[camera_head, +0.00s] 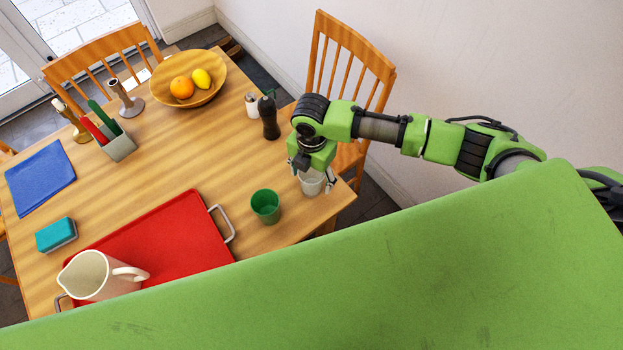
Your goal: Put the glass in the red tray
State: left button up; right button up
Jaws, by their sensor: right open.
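The glass (311,187), a pale, see-through tumbler, stands upright near the right end of the wooden table. My right gripper (312,177) is open right above the glass, its fingers at either side of the rim. I cannot tell whether they touch it. The red tray (185,235) lies flat near the table's front, left of the glass, with metal handles. A cream jug (88,277) stands on the tray's left part. The tray's right part is bare. My left gripper is out of view.
A green cup (265,207) stands between glass and tray. A black pepper mill (269,117) and white shaker (252,105) stand behind. A fruit bowl (196,98), a cutlery holder (120,147), a blue cloth (40,178) and a sponge (56,235) lie farther left. My green body hides the front.

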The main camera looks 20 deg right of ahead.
aim_at(312, 181)
jog(key=shift+f, duration=1.45)
jog(key=c, duration=1.4)
jog(key=shift+c, duration=0.5)
jog(key=shift+r, duration=0.2)
